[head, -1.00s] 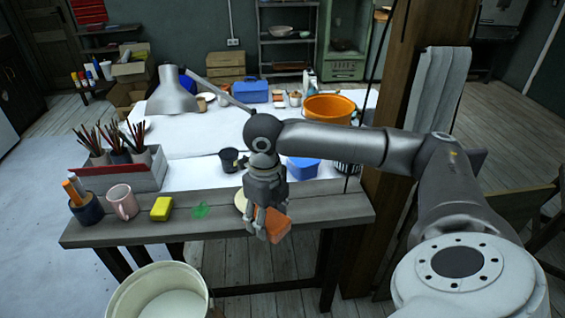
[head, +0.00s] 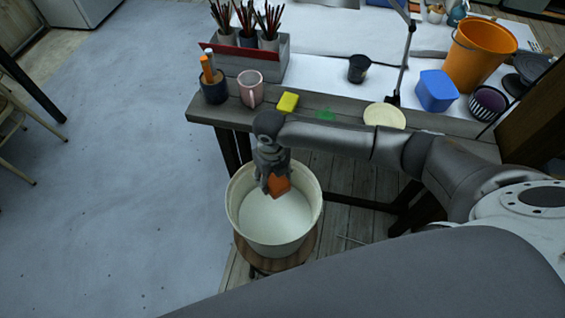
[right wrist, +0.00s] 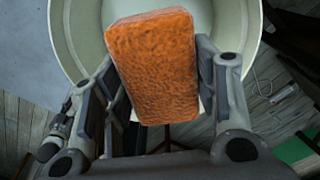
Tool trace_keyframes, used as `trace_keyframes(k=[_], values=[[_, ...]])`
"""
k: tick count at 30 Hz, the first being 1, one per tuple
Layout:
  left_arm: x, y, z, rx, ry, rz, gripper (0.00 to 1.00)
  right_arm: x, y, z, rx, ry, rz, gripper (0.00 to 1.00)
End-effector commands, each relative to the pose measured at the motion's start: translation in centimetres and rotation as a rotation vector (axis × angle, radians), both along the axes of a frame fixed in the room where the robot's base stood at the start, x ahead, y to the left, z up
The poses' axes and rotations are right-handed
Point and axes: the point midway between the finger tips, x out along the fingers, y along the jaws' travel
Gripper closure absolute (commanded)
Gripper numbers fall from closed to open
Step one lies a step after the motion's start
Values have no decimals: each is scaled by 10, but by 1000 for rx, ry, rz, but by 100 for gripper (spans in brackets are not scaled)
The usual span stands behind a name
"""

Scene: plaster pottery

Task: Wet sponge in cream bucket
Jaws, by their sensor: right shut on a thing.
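The orange sponge (head: 280,186) is held in my right gripper (head: 270,183), which is shut on it. In the right wrist view the sponge (right wrist: 152,65) sits between the two fingers of the gripper (right wrist: 160,85), with the bucket behind it. The cream bucket (head: 312,222) stands on a round wooden stool (head: 285,258) in front of the table. In the head view the sponge shows over the bucket's opening, towards its back side. The bucket holds pale liquid (head: 270,222). Whether the sponge touches the liquid I cannot tell. My left gripper is not in view.
On the table's front board (head: 350,133) stand a pen cup (head: 214,91), a pink mug (head: 251,90), a yellow sponge (head: 288,103), a green item (head: 326,115) and a cream disc (head: 385,116). An orange bucket (head: 475,60) and blue box (head: 436,91) stand at right.

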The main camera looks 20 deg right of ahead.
Motion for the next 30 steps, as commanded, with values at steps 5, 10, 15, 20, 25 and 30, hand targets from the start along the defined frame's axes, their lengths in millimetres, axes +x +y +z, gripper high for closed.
trace_keyframes(k=[5, 10, 15, 20, 25, 30], values=[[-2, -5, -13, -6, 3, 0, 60, -1, 0, -14, -1, 0, 0, 64], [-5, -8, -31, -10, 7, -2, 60, -1, 0, -32, -1, 0, 1, 64], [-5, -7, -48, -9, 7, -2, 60, -1, 0, -49, -1, -1, 1, 64], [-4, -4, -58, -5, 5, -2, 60, -1, 0, -62, -1, 0, 1, 64], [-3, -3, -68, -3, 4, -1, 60, -1, 0, -80, -1, 0, 2, 64], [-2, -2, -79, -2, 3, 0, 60, -1, 0, -97, -1, 0, 2, 64]])
